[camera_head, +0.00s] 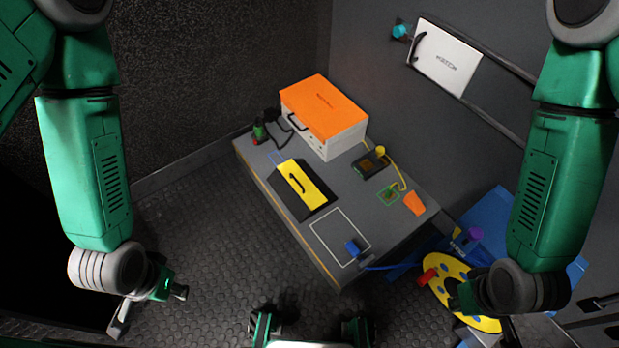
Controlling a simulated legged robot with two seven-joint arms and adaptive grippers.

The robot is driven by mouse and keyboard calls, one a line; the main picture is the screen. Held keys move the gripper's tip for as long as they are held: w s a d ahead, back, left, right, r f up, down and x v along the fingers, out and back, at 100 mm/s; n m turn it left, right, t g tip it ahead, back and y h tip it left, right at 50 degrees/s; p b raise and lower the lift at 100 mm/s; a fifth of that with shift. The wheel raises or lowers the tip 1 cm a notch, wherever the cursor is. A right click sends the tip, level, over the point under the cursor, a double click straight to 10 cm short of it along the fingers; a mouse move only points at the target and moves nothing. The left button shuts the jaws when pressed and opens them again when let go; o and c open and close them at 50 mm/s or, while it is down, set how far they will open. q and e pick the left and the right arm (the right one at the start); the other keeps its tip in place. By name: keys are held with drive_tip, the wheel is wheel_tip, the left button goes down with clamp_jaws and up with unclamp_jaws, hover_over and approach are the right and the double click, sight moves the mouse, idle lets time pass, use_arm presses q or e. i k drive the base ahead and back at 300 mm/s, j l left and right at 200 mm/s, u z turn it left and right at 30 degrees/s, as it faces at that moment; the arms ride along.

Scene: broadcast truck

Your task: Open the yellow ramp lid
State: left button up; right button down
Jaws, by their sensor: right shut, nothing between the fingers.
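The yellow ramp lid (309,185) has a black handle and lies over a dark wedge-shaped base near the middle of the grey worktop. It appears closed. My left gripper (152,300) hangs low at the left, over the floor and well apart from the lid; its finger opening is hard to make out. My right gripper (478,306) is low at the right, in front of the yellow disc in this view, far from the lid. It is shut and empty, and its fingers are partly hidden by the wrist.
The grey worktop (345,195) also carries an orange-topped white case (345,137) behind the lid, a dark meter (371,163), an orange piece (414,203) and a blue connector (353,247). A yellow disc (440,270) stands right. Open floor lies left of the worktop.

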sight(313, 199)
drive_tip(key=j+z, duration=0.1)
drive_tip(key=z, duration=0.3)
drive_tip(key=i+j+z, duration=0.1)
drive_tip(key=z, duration=0.3)
drive_tip(key=j+z, duration=0.15)
drive_tip(key=z, duration=0.25)
drive_tip(key=j+z, duration=0.1)
drive_tip(key=z, duration=0.3)
drive_tip(key=j, duration=1.65)
